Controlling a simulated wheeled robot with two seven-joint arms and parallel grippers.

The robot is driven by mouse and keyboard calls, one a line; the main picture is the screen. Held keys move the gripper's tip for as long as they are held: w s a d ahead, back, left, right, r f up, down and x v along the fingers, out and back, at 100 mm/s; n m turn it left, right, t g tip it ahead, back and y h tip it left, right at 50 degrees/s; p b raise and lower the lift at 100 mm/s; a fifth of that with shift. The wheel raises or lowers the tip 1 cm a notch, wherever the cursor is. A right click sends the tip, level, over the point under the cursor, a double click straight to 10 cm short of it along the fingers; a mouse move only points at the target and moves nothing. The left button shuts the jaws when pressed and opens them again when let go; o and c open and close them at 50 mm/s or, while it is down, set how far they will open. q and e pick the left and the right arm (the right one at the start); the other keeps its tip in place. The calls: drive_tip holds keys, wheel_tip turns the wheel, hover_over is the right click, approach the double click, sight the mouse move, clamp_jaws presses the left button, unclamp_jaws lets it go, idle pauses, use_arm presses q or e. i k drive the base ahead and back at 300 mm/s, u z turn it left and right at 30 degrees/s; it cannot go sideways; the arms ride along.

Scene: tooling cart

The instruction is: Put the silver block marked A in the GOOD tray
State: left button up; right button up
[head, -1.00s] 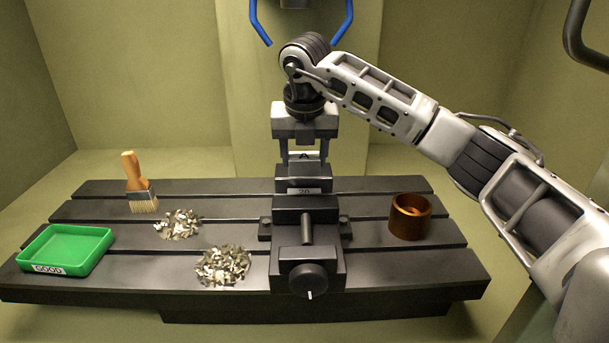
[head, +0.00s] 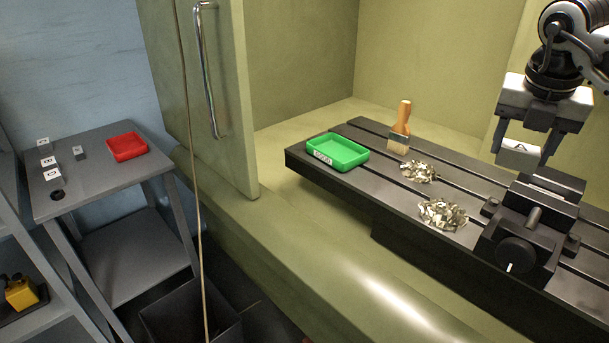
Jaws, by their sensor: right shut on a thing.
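My right gripper (head: 523,148) hangs at the right, above the vise (head: 525,235). It is shut on a silver block (head: 519,157), whose top has a dark mark that looks like an A. The block is held clear of the vise jaws. The green GOOD tray (head: 350,153) stands at the left end of the slotted black table, to the left of the gripper, and looks empty. My left gripper is not in view.
Two piles of metal chips (head: 442,214) and an upright brush (head: 400,132) stand between the tray and the vise. At the left, a grey cart (head: 95,165) holds a red tray (head: 127,147) and several small marked blocks. An open cabinet door (head: 215,90) stands left of the table.

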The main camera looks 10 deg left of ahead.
sight(337, 154)
drive_tip(key=z, duration=0.25)
drive_tip(key=k, duration=0.35)
drive_tip(key=u, duration=1.05)
drive_tip(key=i, duration=1.4)
drive_tip(key=z, duration=0.45)
